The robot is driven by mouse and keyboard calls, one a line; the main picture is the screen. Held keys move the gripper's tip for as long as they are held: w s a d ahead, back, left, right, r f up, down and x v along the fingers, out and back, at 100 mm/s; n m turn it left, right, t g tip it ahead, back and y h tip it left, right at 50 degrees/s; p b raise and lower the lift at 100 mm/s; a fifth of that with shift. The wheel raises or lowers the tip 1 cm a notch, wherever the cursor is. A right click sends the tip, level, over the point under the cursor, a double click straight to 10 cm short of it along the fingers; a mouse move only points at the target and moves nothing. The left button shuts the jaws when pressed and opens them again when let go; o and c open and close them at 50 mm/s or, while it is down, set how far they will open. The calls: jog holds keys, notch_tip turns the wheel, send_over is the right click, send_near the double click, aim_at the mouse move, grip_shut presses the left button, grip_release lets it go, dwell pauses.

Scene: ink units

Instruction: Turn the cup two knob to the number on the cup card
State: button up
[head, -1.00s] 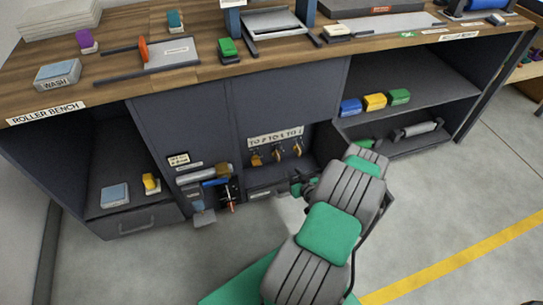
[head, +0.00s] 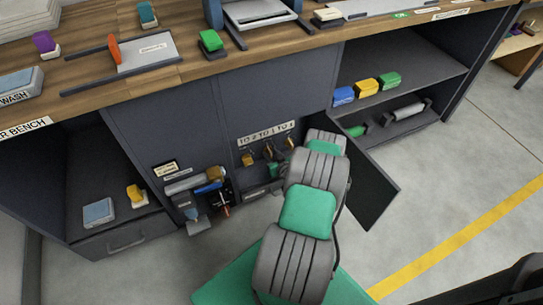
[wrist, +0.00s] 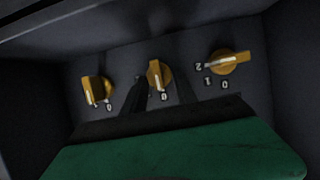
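Three yellow knobs with white pointer lines sit in a row on a dark panel in the wrist view. The middle knob (wrist: 158,75), seemingly cup two, has its pointer down near a 0. The left knob (wrist: 97,90) points down beside partly hidden numbers. The right knob (wrist: 231,62) points left toward a 2, with 1 and 0 below. My gripper (wrist: 162,85) is open, its dark fingers on either side of the middle knob's lower part; contact cannot be told. A small white card (head: 165,170), possibly the cup card, is left of the recess; its text is unreadable.
A lettered strip (head: 266,133) is above the knobs. An open dark door (head: 368,185) stands right of my arm. Bottles and tools (head: 200,190) hang left of the recess. A shelf with coloured blocks (head: 367,88) is at right. The floor (head: 440,190) beyond is clear.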

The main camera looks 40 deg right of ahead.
grip_shut()
dwell(0.3)
dwell(0.3)
